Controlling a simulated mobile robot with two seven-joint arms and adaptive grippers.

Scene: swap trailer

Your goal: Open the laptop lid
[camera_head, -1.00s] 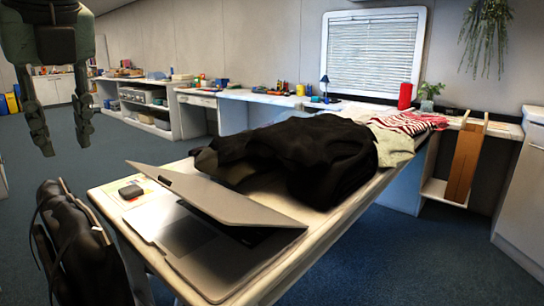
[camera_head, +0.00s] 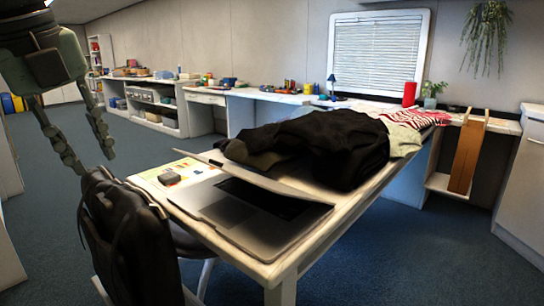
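The silver laptop (camera_head: 243,207) sits on the near part of the white table. Its lid (camera_head: 268,180) is partly raised and seen nearly edge-on, slanting over the rear of the base. The dark keyboard area and the front of the base show below it. My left gripper (camera_head: 92,163) hangs at the upper left with its two fingers apart, pointing down, and nothing between them. It is apart from the laptop, to its left in the picture. My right gripper is not in view.
A dark pile of clothing (camera_head: 330,150) lies right behind the laptop. A black backpack (camera_head: 125,240) on a chair stands at the table's left, below my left gripper. Open floor lies beyond.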

